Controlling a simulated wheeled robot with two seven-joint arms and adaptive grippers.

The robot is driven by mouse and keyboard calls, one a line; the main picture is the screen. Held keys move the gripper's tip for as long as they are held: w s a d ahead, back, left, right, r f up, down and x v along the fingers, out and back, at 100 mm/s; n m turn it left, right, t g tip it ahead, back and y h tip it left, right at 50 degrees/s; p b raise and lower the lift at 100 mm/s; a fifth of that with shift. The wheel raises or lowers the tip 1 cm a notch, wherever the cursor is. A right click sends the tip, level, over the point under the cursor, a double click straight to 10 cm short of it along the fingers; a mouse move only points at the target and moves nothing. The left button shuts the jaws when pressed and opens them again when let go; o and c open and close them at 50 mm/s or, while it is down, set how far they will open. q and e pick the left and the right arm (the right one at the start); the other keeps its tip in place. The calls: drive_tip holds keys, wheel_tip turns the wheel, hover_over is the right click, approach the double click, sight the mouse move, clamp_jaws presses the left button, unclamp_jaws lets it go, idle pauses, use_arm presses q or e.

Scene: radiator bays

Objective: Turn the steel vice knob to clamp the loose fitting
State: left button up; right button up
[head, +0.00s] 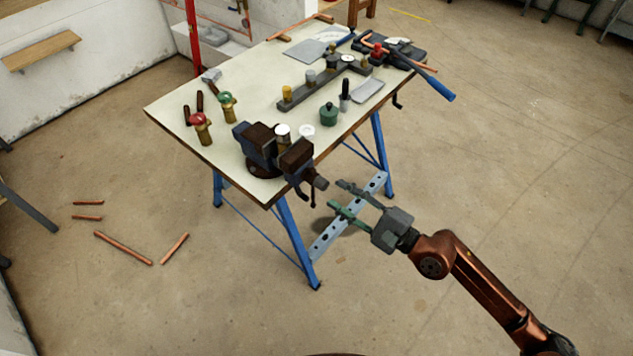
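A dark vice (262,148) is fixed at the near corner of the workbench (170,105). Its steel knob (320,183) points out past the bench edge, with a thin handle hanging beside it. A small fitting with a pale round top (283,131) shows at the vice jaws; I cannot tell how firmly it sits. My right gripper (341,196) is open, its two fingers apart and pointing at the knob from the right. A small gap shows between fingertips and knob, and nothing is between the fingers. My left gripper is not in view.
Red-handled (199,122) and green-handled valves (228,101) stand left of the vice. A green pot (329,113) and a dark rack (310,85) stand behind it. Blue bench legs (296,240) are below.

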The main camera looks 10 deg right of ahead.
sight(326, 187)
drive_tip(key=shift+r, duration=0.1)
drive_tip(key=shift+p+x, duration=0.4)
drive_tip(key=shift+x, duration=0.45)
drive_tip(key=shift+p+x, duration=0.4)
drive_tip(key=shift+x, duration=1.3)
clamp_jaws()
